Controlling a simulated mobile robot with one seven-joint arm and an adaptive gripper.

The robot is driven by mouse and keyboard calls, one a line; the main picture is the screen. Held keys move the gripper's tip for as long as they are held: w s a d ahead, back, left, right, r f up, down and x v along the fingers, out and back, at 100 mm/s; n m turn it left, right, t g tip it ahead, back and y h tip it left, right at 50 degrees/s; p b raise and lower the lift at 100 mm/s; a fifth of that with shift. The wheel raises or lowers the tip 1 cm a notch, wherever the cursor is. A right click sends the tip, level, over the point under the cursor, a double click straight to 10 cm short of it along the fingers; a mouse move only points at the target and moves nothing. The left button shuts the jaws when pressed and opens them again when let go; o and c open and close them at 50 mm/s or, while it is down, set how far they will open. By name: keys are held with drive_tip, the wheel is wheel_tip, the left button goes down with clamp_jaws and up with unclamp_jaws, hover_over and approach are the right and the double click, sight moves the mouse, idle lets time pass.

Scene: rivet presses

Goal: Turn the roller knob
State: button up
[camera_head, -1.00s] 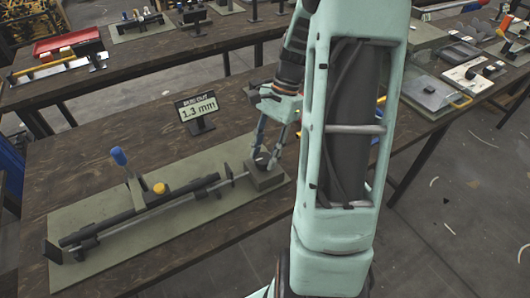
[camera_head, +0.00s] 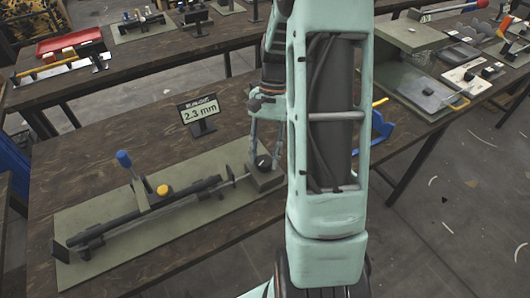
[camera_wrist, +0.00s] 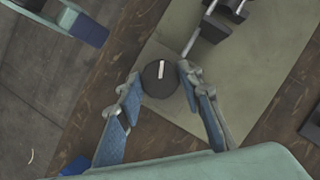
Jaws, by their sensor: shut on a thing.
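The black round knob (camera_wrist: 160,84) with a white index line sits between my gripper's (camera_wrist: 159,77) two blue-padded fingers in the wrist view. The fingers are shut on its sides. In the head view the knob (camera_head: 263,162) shows as a dark spot on a grey block (camera_head: 264,179) at the right end of the long device; my gripper (camera_head: 265,160) reaches down to it from above. The white line points nearly straight up in the wrist view. A small display (camera_head: 199,112) behind the device reads 2.3 mm.
The device's long dark bar (camera_head: 150,212) lies on a green plate (camera_head: 205,205), with a blue-tipped lever (camera_head: 124,158) and a yellow knob (camera_head: 163,190). A thin rod runs from the bar to the block. More benches with fixtures stand behind and at right.

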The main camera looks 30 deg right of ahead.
drive_tip(key=shift+n+h, duration=0.3)
drive_tip(key=shift+n, duration=0.2)
drive_tip(key=o, duration=1.2)
drive_tip(key=shift+c, duration=0.2)
drive_tip(key=shift+r, duration=0.1)
drive_tip(key=v, duration=1.2)
drive_tip(key=shift+w, duration=0.15)
